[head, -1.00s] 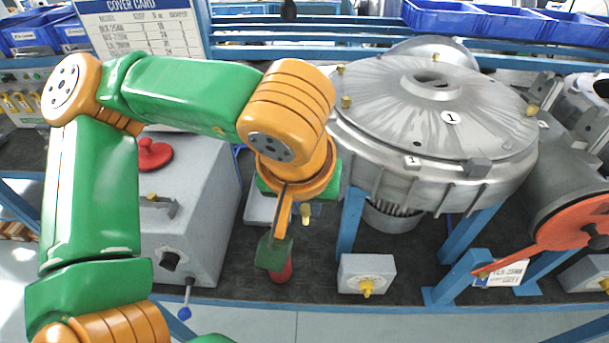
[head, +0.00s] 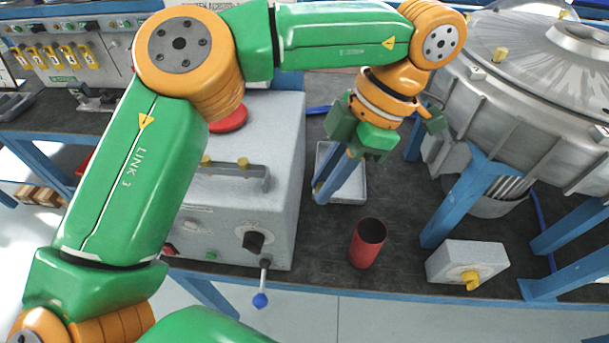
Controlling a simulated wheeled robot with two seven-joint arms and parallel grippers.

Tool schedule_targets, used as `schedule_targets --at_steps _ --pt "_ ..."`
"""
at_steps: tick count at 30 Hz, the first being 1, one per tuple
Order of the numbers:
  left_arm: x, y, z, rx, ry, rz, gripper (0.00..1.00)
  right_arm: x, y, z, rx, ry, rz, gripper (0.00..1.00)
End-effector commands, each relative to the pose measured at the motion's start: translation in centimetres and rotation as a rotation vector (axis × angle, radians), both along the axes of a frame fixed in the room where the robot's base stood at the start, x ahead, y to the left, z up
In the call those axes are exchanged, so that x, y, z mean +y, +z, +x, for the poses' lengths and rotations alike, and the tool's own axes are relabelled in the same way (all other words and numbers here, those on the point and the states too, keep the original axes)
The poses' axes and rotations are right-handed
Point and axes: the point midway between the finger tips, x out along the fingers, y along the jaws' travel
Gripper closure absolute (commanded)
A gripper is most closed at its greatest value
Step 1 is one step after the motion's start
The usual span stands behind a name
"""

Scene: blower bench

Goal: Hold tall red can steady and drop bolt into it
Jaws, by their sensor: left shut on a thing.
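The tall red can (head: 367,245) stands upright and open-topped near the bench's front edge, with nothing touching it. My left gripper (head: 378,150) is up behind the can, pointing down near a shallow grey tray (head: 352,194). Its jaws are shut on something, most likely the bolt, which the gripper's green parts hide. No bolt shows in the visible part of the tray. My right gripper is out of view.
A grey box (head: 240,205) with a handle, a red knob and a blue-tipped lever stands left of the can. A small grey box (head: 467,262) with a yellow knob sits right of it. The large metal blower (head: 520,90) on blue legs fills the right.

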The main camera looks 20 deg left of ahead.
Motion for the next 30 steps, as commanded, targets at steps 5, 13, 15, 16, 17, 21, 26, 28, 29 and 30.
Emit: schedule_targets --at_steps 5,13,15,16,17,21,26,28,29,30 --pt "-2.2 -2.5 1.0 -0.002 0.491 0.0 1.0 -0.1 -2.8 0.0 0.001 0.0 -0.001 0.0" --pt "-5.8 -4.9 3.5 -0.001 1.373 -0.004 1.0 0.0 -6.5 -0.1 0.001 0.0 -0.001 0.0" --pt "-6.6 -5.2 4.1 -0.001 1.578 -0.005 1.0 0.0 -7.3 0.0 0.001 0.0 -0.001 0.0" --pt "-7.0 -5.4 4.4 -0.003 1.662 -0.004 1.0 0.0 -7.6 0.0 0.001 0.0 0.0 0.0" --pt "-7.3 -5.4 4.7 -0.002 1.745 -0.005 1.0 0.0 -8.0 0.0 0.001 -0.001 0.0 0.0" --pt "-8.5 -5.7 5.9 -0.005 2.077 -0.005 1.0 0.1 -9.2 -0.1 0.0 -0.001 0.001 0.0" --pt "-9.2 -5.5 6.7 -0.006 2.279 -0.003 1.0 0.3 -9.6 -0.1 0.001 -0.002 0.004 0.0" --pt "-9.3 -5.3 6.8 -0.005 2.304 -0.002 1.0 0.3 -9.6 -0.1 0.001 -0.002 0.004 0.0" --pt "-9.3 -5.3 6.8 -0.006 2.307 -0.002 1.0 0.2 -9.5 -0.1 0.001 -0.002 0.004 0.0" --pt "-9.3 -5.3 6.8 -0.005 2.308 -0.001 1.0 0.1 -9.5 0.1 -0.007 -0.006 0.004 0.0"
